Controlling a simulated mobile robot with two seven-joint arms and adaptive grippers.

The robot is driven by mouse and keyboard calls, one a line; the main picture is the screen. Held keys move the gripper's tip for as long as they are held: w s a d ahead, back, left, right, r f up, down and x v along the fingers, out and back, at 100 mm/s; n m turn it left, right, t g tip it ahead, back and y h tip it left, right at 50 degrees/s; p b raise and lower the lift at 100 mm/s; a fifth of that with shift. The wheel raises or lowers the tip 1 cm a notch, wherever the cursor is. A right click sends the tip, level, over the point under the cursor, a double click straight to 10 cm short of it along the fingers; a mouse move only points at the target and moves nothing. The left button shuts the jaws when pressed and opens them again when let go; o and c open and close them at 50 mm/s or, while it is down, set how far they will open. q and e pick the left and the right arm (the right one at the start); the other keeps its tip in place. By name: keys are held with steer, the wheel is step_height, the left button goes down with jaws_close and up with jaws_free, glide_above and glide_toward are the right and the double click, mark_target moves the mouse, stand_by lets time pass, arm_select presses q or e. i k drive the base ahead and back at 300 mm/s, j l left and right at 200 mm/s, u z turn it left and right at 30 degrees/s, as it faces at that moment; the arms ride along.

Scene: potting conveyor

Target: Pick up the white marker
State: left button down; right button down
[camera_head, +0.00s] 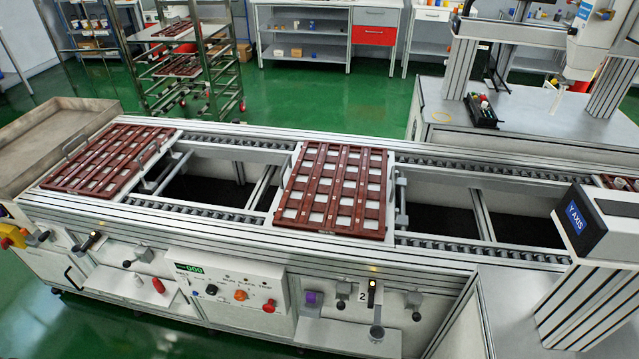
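I cannot make out a white marker for certain. A small black tray (481,112) on the grey bench at the back right holds several small items with white, red and green parts. They are too small to tell whether one is a white marker. Neither of my grippers shows in the head view.
A conveyor with roller rails crosses the middle, carrying a left brown grid tray (108,158) and a middle one (335,190). A control panel (228,285) is on its front. A "Y AXIS" box (592,222) stands at right. The grey bench (550,118) has bare room.

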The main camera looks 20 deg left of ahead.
mark_target(138, 282)
steer(key=u, duration=2.05)
steer(key=i+j+z, duration=0.15)
steer(key=i+j, duration=0.2)
steer(key=i+j+z, duration=0.15)
steer(key=i+j, duration=0.2)
steer(key=i+j+z, duration=0.1)
steer(key=i+j, duration=0.25)
steer(key=j, duration=0.25)
steer(key=i+j+z, duration=0.15)
steer(key=i+j, duration=0.15)
steer(key=j, duration=0.2)
